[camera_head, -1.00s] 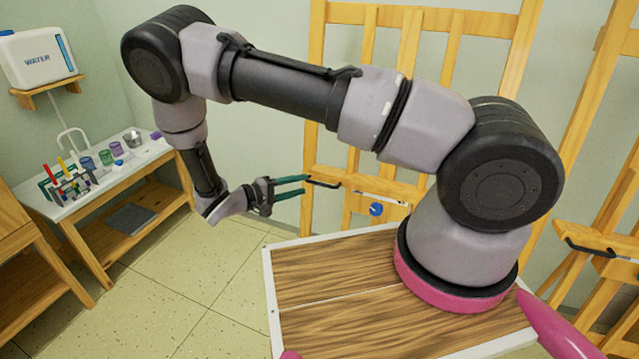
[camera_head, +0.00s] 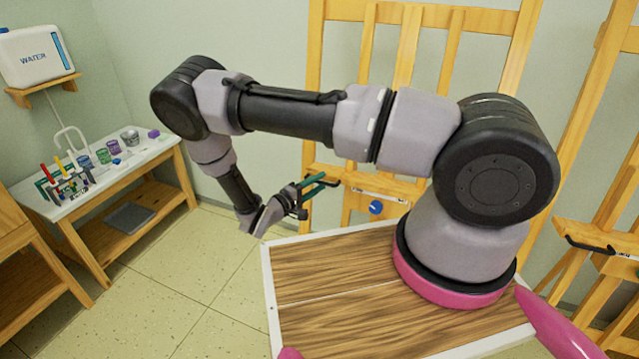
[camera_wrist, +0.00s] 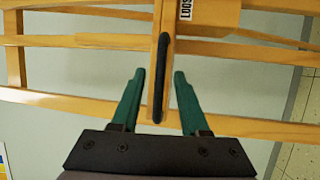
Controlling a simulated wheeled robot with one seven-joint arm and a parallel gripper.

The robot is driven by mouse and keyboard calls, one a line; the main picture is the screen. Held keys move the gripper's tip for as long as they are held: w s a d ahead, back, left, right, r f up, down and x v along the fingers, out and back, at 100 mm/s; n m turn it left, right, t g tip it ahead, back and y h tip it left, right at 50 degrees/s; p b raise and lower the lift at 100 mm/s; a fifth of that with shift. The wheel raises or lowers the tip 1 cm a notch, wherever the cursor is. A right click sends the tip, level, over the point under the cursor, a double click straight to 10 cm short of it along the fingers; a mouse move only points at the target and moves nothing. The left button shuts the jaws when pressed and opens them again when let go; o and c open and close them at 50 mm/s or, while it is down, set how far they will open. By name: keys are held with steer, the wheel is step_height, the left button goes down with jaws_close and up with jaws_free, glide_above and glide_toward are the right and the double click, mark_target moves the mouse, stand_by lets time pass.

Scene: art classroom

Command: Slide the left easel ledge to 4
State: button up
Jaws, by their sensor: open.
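The left easel (camera_head: 315,100) is a light wooden frame behind my arm. Its ledge (camera_head: 352,181) carries a black bar handle at its left end, which shows in the wrist view as a long black handle (camera_wrist: 161,80). My gripper (camera_head: 322,181), with green fingers, is open at the handle. In the wrist view the open fingers (camera_wrist: 157,76) lie on either side of the handle, with gaps visible on both sides.
A second easel with a black handle (camera_head: 590,246) stands at the right. A white side table (camera_head: 105,178) with cups and a brush rack is at the left, under a water container (camera_head: 38,56). A label reading "LOOS", cut off, shows in the wrist view (camera_wrist: 186,10).

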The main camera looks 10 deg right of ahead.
steer(key=shift+w+d, duration=0.2)
steer(key=shift+d, duration=0.2)
jaws_close()
stand_by(1.2)
